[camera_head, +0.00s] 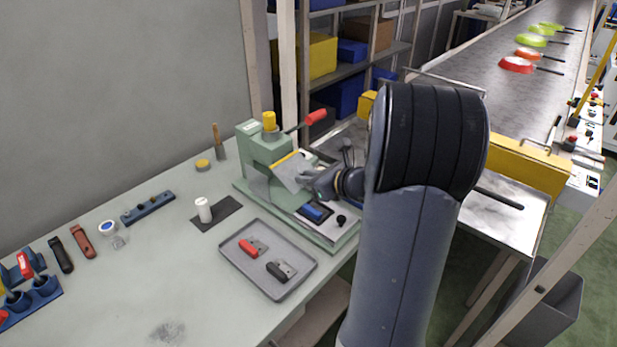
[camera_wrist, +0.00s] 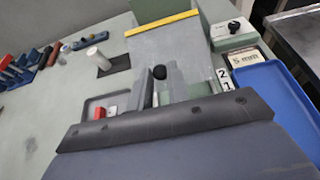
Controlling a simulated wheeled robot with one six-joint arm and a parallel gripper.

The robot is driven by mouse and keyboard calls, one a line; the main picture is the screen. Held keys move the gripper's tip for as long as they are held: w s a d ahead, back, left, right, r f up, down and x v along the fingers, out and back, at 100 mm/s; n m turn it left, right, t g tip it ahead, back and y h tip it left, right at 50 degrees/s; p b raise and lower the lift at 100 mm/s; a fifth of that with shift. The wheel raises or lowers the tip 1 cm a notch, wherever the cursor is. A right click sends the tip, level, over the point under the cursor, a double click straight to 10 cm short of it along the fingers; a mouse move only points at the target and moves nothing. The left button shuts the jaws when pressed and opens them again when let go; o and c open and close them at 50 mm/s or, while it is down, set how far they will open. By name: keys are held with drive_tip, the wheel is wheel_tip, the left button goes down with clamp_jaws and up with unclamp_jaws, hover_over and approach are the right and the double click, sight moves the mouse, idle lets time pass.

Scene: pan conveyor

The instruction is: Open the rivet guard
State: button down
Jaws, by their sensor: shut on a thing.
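The green rivet press (camera_head: 258,150) stands at the right end of the bench, with a yellow cap on top and a red-handled lever. Its guard is a pale grey panel (camera_head: 288,178) with a yellow strip along its upper edge; it sits tilted on the press front. In the wrist view the guard panel (camera_wrist: 170,45) fills the upper middle. A black knob (camera_wrist: 159,72) shows between the fingers of my gripper (camera_wrist: 160,84). My gripper is shut on this knob; the fingertips hide part of the panel. My arm hides the press's right side.
A grey tray (camera_head: 234,262) with red and black handled parts lies in front of the press. A white cylinder (camera_head: 203,208) stands on a dark mat to the left. A blue part (camera_head: 314,212) lies on the press base. The conveyor (camera_head: 490,80) with pans runs behind at right.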

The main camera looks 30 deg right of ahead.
drive_tip(key=shift+r+p, duration=0.2)
drive_tip(key=shift+p, duration=0.15)
drive_tip(key=shift+w+a+r+g+h+p, duration=0.15)
drive_tip(key=shift+r+g+p, duration=0.3)
drive_tip(key=shift+r+p, duration=0.95)
drive_tip(key=shift+w+r+g+h+p, duration=0.25)
drive_tip(key=shift+r+g+p, duration=0.2)
drive_tip(key=shift+p, duration=1.75)
drive_tip(key=shift+w+a+r+g+h+p, duration=0.1)
drive_tip(key=shift+w+r+g+p, duration=0.25)
drive_tip(key=shift+r+p, duration=1.05)
drive_tip(key=c, duration=2)
unclamp_jaws()
drive_tip(key=shift+w+a+f+p, duration=0.1)
drive_tip(key=shift+f+p, duration=0.25)
drive_tip(key=shift+f, duration=0.3)
drive_tip(key=o, duration=0.6)
drive_tip(key=v, duration=1.1)
